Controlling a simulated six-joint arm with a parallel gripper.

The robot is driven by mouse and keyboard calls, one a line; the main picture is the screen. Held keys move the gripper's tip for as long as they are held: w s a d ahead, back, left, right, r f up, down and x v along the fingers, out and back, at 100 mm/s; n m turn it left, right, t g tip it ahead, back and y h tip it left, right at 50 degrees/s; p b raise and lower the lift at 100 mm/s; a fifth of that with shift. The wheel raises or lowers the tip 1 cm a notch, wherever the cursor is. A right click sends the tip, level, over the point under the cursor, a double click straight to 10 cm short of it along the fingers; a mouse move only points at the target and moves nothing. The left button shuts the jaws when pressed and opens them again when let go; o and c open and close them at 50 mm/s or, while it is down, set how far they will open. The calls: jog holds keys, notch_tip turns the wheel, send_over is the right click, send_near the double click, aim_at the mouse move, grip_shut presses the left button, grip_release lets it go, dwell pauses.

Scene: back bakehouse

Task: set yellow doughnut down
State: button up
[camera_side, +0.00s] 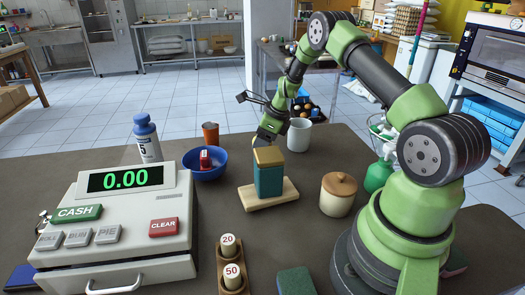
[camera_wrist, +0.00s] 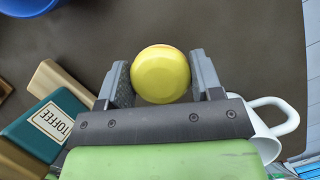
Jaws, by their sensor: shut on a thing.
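The yellow doughnut (camera_wrist: 160,74) sits between the two grey fingers of my gripper (camera_wrist: 161,82) in the wrist view. The fingers are shut on it from both sides. In the side view my gripper (camera_side: 264,135) is just behind the teal toffee tin (camera_side: 268,180), which has a gold lid. The doughnut is mostly hidden there, and I cannot tell whether it touches the counter. In the wrist view the tin (camera_wrist: 45,125) is at lower left and the white mug (camera_wrist: 262,135) is at lower right, partly behind my gripper.
The tin stands on a wooden board (camera_side: 282,196). A blue bowl (camera_side: 205,171) holding a red item is to the left, with a brown cup (camera_side: 210,133) behind it. A lidded jar (camera_side: 338,197) is at right. The counter (camera_wrist: 240,45) beyond the doughnut is bare.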

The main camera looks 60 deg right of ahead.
jog(key=shift+f, duration=1.7)
jog(key=shift+f, duration=0.1)
jog(key=o, duration=0.7)
jog(key=shift+o, duration=0.2)
